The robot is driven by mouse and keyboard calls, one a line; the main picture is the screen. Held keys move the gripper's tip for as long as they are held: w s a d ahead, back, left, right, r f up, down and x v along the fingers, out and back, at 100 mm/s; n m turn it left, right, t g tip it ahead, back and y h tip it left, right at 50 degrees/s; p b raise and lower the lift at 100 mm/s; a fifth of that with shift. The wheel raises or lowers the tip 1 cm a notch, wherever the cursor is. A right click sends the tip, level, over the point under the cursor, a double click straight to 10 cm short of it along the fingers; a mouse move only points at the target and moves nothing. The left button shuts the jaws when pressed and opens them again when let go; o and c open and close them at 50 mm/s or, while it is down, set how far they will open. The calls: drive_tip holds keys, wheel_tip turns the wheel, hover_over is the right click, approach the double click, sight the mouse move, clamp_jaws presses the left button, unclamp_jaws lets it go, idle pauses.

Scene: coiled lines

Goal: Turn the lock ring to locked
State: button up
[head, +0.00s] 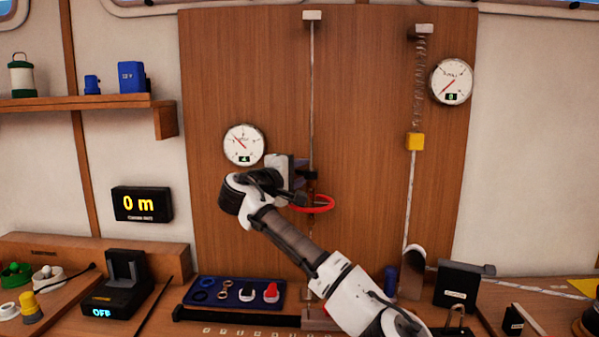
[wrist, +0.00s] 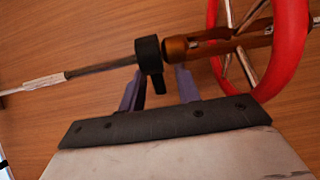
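The lock ring seems to be the black collar (wrist: 148,55) with a short lug, on the thin rod beside a bronze turnbuckle body (wrist: 200,46) in the wrist view. My gripper (wrist: 160,82) has its two purple fingers apart, one on each side of the lug. A gap shows between lug and fingers; I cannot tell whether either touches. In the head view my gripper (head: 305,171) is at the vertical line in front of the wooden panel, and my wrist hides part of the collar. No locked marking is readable.
A red handwheel (wrist: 285,45) surrounds the turnbuckle close to my fingers; it also shows below my gripper in the head view (head: 313,205). A round gauge (head: 243,145) is left of my gripper. A spring line (head: 419,70) hangs at right. A blue tray (head: 235,292) lies below.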

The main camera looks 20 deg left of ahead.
drive_tip(key=shift+c, duration=0.3)
clamp_jaws()
drive_tip(key=shift+w+r+m+g+h+p, duration=0.15)
drive_tip(key=shift+m+g+h+p, duration=0.2)
drive_tip(key=shift+h, duration=0.3)
drive_tip(key=shift+w+m+g+h+p, duration=0.15)
drive_tip(key=shift+m+h+p, duration=0.2)
drive_tip(key=shift+m+h, duration=0.25)
drive_tip(key=shift+d+m+g+h, duration=0.15)
drive_tip(key=shift+m+g+h, duration=0.3)
drive_tip(key=shift+h, duration=0.3)
drive_tip(key=shift+o, duration=0.3)
unclamp_jaws()
drive_tip(key=b+v, duration=0.3)
drive_tip(key=v, duration=1)
drive_tip(key=shift+s+b, duration=0.3)
drive_tip(key=shift+s, duration=0.05)
